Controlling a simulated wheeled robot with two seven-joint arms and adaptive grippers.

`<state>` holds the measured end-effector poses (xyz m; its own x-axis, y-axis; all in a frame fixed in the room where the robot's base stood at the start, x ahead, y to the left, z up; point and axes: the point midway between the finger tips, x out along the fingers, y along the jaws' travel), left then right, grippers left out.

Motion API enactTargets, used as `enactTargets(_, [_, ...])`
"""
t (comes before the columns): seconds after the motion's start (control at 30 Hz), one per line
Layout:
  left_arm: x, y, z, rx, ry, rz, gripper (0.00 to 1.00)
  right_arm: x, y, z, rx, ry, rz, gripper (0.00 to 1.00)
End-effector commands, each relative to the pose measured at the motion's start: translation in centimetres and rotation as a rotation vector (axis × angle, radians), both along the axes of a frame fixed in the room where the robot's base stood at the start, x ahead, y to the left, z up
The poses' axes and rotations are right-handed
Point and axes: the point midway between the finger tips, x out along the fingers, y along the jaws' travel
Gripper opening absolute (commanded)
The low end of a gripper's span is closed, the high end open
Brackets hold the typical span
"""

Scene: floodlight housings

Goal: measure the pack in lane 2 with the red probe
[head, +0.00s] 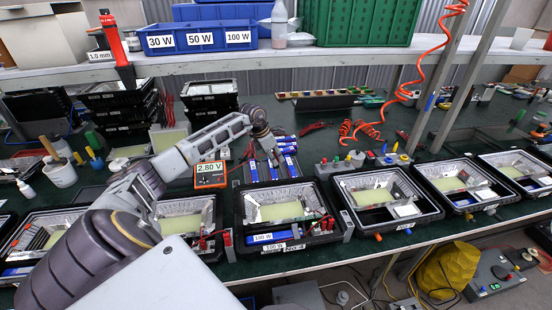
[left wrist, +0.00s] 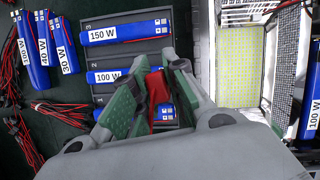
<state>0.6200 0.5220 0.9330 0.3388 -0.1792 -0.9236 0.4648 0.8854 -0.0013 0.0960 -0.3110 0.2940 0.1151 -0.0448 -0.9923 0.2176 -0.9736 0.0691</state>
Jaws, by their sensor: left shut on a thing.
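My left gripper (head: 264,138) is over the pack rack (head: 238,182), behind the front row of housings. In the left wrist view my left gripper (left wrist: 156,82) is shut on the red probe (left wrist: 157,92). The rack (left wrist: 150,50) holds a blue 150 W pack (left wrist: 128,31) in its upper lane. A blue 100 W pack (left wrist: 110,76) lies in the lane below, partly behind the fingers. Another blue pack (left wrist: 165,112) shows below, mostly covered. The probe's tip is hidden, so contact cannot be told. The orange meter (head: 210,176) reads 2.80 V.
Open black housings (head: 280,213) stand along the front of the bench. Blue packs (left wrist: 42,50) and red-black leads lie beside the rack. A shelf (head: 300,57) with blue bins crosses above the bench. A coiled red hose (head: 415,85) hangs at right.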

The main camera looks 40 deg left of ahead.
Motion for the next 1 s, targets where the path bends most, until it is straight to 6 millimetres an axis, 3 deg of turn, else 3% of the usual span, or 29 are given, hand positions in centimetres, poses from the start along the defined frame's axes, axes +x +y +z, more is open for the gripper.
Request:
enactTargets(0.37, [0.0,0.0,0.0,0.0,0.001,0.0,0.0,0.1,-0.1,-0.1,-0.001,0.0,0.0,0.4])
enactTargets(1.0, [0.0,0.0,-4.2,0.0,0.001,0.0,0.0,1.3,-1.8,-2.4,-0.021,-0.007,0.001,0.4])
